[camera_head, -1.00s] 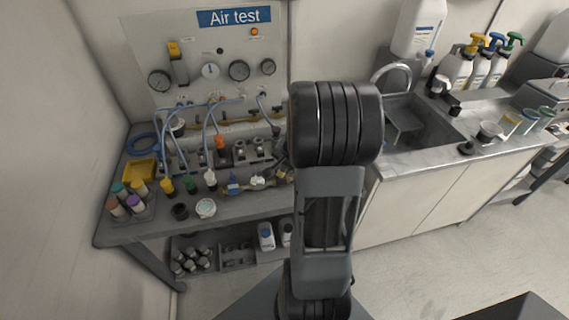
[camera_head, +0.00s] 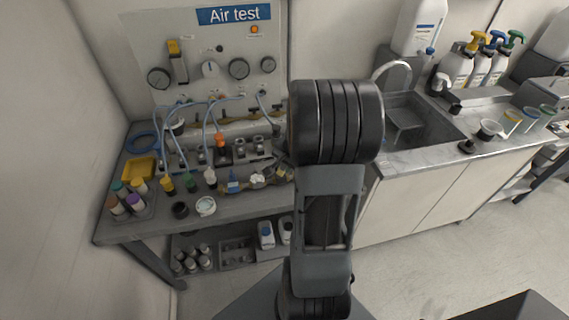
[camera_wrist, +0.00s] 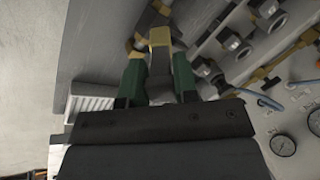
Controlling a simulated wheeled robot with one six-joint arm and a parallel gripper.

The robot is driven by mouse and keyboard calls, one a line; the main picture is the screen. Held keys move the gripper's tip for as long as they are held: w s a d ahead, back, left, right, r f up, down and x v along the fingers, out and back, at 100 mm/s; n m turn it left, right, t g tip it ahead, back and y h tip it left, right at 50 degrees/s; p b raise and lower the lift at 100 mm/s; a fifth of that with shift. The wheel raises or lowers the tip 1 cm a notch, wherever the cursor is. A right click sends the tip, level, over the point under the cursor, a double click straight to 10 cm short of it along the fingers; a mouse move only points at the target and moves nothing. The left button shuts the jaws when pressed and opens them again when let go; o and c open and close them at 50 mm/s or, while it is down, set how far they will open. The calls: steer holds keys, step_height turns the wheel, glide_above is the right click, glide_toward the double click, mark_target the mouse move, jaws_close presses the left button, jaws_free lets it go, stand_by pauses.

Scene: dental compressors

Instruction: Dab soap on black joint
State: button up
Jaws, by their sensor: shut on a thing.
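My gripper (camera_wrist: 158,72) has green fingers and is shut on a slim tool (camera_wrist: 160,38) with a pale yellow end. The tool points toward brass fittings (camera_wrist: 150,18) at the top of the wrist view. I cannot tell whether it touches them. In the head view my arm hides the gripper. A row of fittings (camera_head: 240,150) with hoses stands on the bench below the gauges. I cannot single out the black joint. A small white open pot (camera_head: 205,206) stands at the bench's front edge; its contents are unclear.
A gauge panel (camera_head: 205,50) marked "Air test" stands behind the bench (camera_head: 235,208). A sink (camera_head: 410,125) and spray bottles (camera_head: 470,62) are at the right.

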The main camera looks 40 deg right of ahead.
steer(key=shift+f+b, duration=0.45)
stand_by(1.4)
steer(key=shift+r+p, duration=2.85)
steer(key=shift+r, duration=0.7)
